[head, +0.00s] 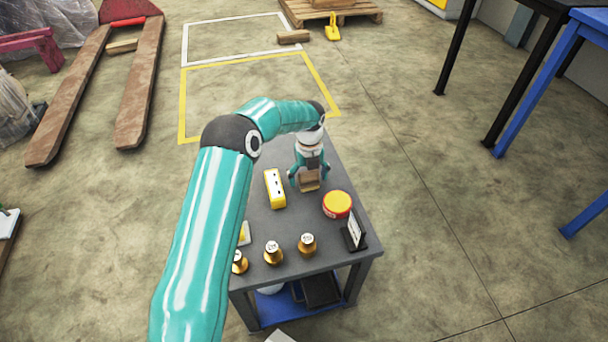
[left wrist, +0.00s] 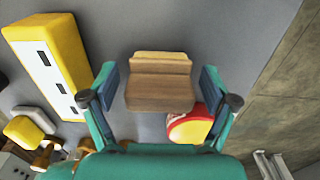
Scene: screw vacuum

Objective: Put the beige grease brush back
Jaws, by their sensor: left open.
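My left gripper (head: 308,182) is open over the far part of the dark cart top (head: 275,225). Its fingers (left wrist: 160,92) also show in the left wrist view, one on each side of a stepped wooden block (left wrist: 158,85) with a paler, beige far edge. Gaps show between the block and both fingers. The block also shows below the gripper in the head view (head: 309,180). I cannot tell whether it is the beige grease brush or a holder; no bristles or handle can be made out. My right gripper is not in view.
A yellow-and-white slotted box (head: 275,188) stands left of the gripper. Several brass pieces (head: 307,244) line the near edge. My left arm covers the cart's left side.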

